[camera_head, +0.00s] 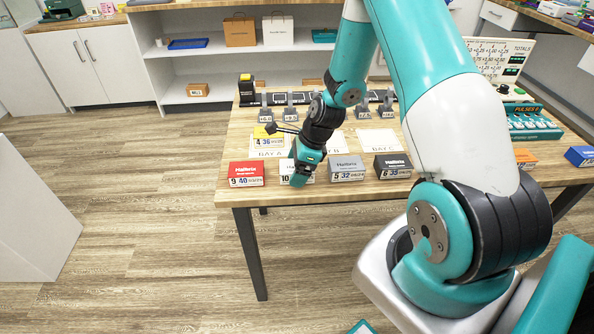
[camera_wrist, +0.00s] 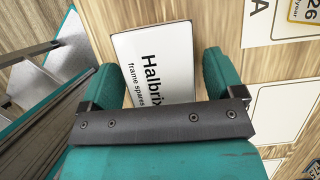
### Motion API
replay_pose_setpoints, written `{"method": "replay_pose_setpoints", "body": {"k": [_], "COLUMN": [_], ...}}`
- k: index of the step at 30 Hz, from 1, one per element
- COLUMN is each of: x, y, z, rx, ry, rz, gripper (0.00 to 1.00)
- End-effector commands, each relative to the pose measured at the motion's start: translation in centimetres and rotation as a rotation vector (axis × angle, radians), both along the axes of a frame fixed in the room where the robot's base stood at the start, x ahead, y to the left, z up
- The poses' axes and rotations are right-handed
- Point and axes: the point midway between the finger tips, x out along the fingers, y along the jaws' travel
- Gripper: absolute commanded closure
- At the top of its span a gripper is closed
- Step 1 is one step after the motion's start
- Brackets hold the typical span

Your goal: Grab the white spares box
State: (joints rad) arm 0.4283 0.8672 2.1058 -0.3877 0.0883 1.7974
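The white spares box (camera_head: 286,168) stands in the front row on the table, between a red box and a grey box. In the wrist view its white top (camera_wrist: 160,62) reads "Halbrix frame spares". My gripper (camera_head: 301,177) is down at the white box and hides its right part in the head view. In the wrist view my gripper (camera_wrist: 163,82) is open, with one teal finger on each side of the box. A gap shows between the box and the right finger. Whether the left finger touches it I cannot tell.
The red box (camera_head: 246,174) is close on the left, the grey box (camera_head: 346,168) close on the right, then a black box (camera_head: 393,166). A yellow-topped box (camera_head: 265,137) and paper bay sheets lie behind. The table's (camera_head: 226,192) front edge is near.

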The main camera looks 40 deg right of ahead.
Motion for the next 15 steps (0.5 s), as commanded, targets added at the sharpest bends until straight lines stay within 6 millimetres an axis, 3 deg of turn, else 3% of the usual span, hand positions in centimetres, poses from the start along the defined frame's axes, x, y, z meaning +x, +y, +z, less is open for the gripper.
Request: {"method": "replay_pose_setpoints", "body": {"k": [1, 6, 15], "x": [-0.01, -0.01, 0.00], "y": [-0.01, -0.02, -0.03], "z": [0.01, 0.02, 0.21], "rx": [0.000, 0.000, 0.000], "ry": [0.000, 0.000, 0.000], "rz": [0.000, 0.000, 0.000], "gripper": [0.25, 0.62, 0.62]}}
